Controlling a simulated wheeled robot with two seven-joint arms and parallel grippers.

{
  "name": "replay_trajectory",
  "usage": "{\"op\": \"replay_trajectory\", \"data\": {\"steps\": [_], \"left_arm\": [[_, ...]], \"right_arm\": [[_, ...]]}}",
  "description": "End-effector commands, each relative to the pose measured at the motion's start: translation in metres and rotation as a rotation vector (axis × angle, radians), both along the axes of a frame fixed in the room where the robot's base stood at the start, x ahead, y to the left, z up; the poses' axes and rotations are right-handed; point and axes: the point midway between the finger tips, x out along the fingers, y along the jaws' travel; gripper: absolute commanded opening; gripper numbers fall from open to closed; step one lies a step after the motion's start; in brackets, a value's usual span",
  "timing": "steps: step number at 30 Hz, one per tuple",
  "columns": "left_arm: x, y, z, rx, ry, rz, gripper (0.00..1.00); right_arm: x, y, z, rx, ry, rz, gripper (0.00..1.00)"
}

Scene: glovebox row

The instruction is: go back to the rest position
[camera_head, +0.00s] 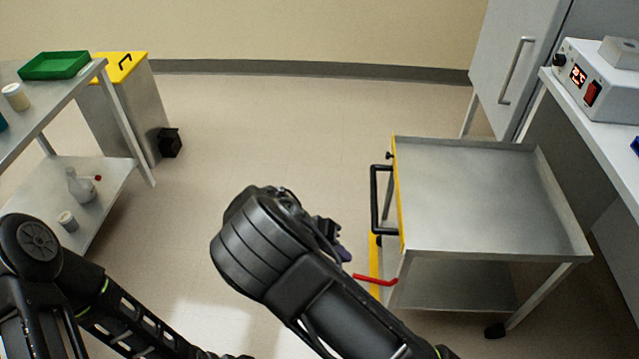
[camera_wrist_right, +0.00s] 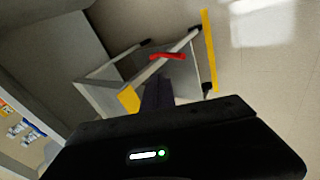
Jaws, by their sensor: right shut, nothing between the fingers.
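My right arm is folded up in the lower middle of the head view. Its right gripper (camera_head: 343,253) shows only partly behind the wrist, a small dark end left of the cart's handle. In the right wrist view, the dark fingers (camera_wrist_right: 157,93) are together with nothing between them. My left arm comes in at the lower left and runs down to the bottom edge. The left gripper itself is out of view.
A steel cart (camera_head: 470,192) with a black handle (camera_head: 375,200) and red lever (camera_head: 376,280) stands to the right. A bench with a heating device (camera_head: 610,85) is at the far right. A shelf table (camera_head: 50,95) and yellow-lidded bin (camera_head: 125,105) are left. The middle floor is clear.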

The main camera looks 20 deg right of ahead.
Motion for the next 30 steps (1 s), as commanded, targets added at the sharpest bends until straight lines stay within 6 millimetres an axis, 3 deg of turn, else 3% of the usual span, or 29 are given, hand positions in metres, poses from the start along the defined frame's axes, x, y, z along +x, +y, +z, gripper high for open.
{"op": "replay_trajectory", "data": {"steps": [6, 11, 14, 15, 19, 21, 24, 27, 30], "left_arm": [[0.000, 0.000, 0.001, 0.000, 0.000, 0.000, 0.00], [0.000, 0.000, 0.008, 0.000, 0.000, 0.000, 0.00], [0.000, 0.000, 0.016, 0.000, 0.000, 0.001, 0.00], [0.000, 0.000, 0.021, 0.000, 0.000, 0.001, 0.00], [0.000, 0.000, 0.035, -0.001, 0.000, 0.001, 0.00], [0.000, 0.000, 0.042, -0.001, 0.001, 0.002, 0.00], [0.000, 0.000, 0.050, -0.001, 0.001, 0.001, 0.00], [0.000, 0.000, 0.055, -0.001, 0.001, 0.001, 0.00], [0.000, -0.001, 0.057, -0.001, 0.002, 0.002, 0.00]], "right_arm": [[-0.004, -0.003, -0.005, 0.013, 0.011, 0.002, 0.00], [-0.030, -0.014, -0.040, 0.117, 0.080, 0.016, 0.00], [-0.069, -0.018, -0.078, 0.262, 0.145, 0.040, 0.00], [-0.090, -0.015, -0.094, 0.342, 0.167, 0.055, 0.00], [-0.157, 0.020, -0.126, 0.631, 0.171, 0.119, 0.00], [-0.183, 0.047, -0.126, 0.769, 0.123, 0.156, 0.00], [-0.201, 0.081, -0.110, 0.911, 0.021, 0.209, 0.00], [-0.207, 0.103, -0.090, 0.989, -0.077, 0.256, 0.00], [-0.206, 0.113, -0.077, 1.020, -0.141, 0.284, 0.00]]}}
